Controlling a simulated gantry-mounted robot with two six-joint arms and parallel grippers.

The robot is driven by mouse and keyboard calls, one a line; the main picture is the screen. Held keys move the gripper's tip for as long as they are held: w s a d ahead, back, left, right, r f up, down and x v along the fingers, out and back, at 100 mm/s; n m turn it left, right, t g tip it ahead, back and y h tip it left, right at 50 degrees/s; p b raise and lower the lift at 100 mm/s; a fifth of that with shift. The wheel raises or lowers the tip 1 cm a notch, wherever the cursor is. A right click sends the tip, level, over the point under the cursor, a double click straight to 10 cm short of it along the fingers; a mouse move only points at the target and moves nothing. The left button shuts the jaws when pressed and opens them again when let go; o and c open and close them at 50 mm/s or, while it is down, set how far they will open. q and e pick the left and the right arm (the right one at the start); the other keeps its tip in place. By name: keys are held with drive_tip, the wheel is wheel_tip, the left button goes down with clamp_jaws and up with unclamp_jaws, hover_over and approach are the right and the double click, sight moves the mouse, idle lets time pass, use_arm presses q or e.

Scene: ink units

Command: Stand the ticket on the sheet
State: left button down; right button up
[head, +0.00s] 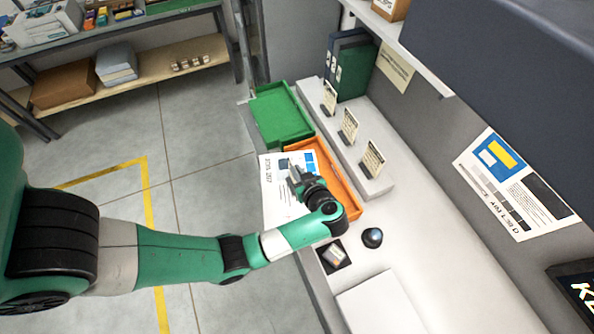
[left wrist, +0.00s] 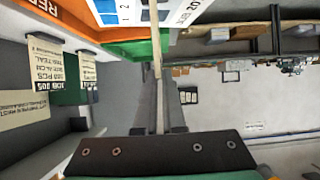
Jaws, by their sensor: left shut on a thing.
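The sheet (head: 272,200) is white with blue and grey print and lies beside the orange tray in the head view. Part of it shows at the top of the left wrist view (left wrist: 122,10). My left gripper (head: 296,178) is over the sheet in the head view and covers part of it. In the left wrist view, its fingers (left wrist: 160,120) are shut on a thin, pale ticket (left wrist: 156,58), seen nearly edge-on. The ticket points away from the fingers, towards the sheet. Whether it touches the sheet I cannot tell. My right gripper is not in view.
An orange tray (head: 348,190) and a green tray (head: 262,106) lie by the sheet. Several printed cards (head: 348,126) stand on the white ledge behind. A black round knob (head: 372,237) and a small dark box (head: 334,257) stand nearer.

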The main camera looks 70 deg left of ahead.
use_arm(q)
drive_tip(key=c, duration=1)
unclamp_jaws()
drive_tip(key=shift+f, duration=0.1)
drive_tip(key=shift+d+r, duration=0.1)
drive_tip(key=shift+r, duration=0.1)
drive_tip(key=p+v, duration=0.1)
drive_tip(key=v, duration=1)
drive_tip(key=shift+d, duration=0.4)
drive_tip(key=shift+r, duration=0.15)
